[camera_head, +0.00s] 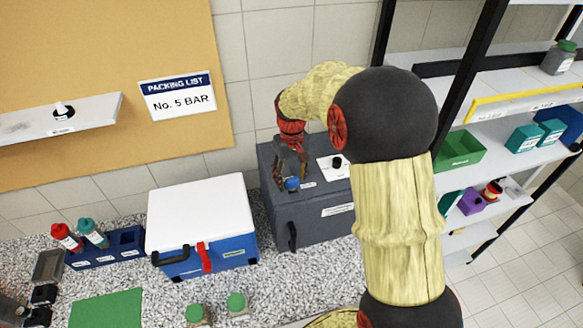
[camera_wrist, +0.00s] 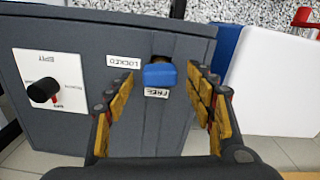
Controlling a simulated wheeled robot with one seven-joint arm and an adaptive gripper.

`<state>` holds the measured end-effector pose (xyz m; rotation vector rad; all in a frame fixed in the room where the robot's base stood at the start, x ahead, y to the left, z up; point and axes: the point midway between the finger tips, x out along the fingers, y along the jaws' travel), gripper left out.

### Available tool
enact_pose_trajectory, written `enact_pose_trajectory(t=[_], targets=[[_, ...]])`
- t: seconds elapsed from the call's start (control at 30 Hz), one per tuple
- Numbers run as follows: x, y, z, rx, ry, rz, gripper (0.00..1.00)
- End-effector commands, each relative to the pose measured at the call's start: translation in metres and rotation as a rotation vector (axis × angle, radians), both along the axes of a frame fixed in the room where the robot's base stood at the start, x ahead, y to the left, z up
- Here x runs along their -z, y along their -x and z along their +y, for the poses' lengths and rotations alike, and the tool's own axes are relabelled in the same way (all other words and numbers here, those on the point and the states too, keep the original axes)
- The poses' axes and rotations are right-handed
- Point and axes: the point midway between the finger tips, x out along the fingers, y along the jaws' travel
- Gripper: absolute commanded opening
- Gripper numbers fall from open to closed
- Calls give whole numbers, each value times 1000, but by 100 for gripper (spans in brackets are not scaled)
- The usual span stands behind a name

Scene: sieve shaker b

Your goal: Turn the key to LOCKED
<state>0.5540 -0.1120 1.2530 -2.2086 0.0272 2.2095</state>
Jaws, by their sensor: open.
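The key has a blue head (camera_wrist: 158,75) and sits on the top of the grey box (camera_head: 308,215). In the wrist view a white LOCKED label (camera_wrist: 124,61) is left of it and a FREE label (camera_wrist: 157,93) is just below it. The blue head lies close against FREE; its exact angle is hard to tell. My gripper (camera_head: 291,184) is open above the box, also shown in the wrist view (camera_wrist: 160,105). Its fingers are on either side of the blue head, with gaps visible. The blue head (camera_head: 292,184) also shows in the head view between the fingertips.
A white panel (camera_wrist: 72,64) with a black knob (camera_wrist: 43,90) is on the same box. A white-lidded blue cooler (camera_head: 200,215) stands left of the box. A bottle rack (camera_head: 110,248) is further left. Shelving (camera_head: 490,80) stands at right.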

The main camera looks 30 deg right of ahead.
Motion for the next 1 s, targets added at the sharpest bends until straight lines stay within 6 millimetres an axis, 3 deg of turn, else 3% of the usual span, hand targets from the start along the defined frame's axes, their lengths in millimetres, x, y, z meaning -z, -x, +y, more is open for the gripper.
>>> enact_pose_trajectory(t=[0.2,0.5,1.0], targets=[[18,1,0,0,0,2,55],[20,0,0,0,0,0,55],[19,0,0,0,0,0,27]])
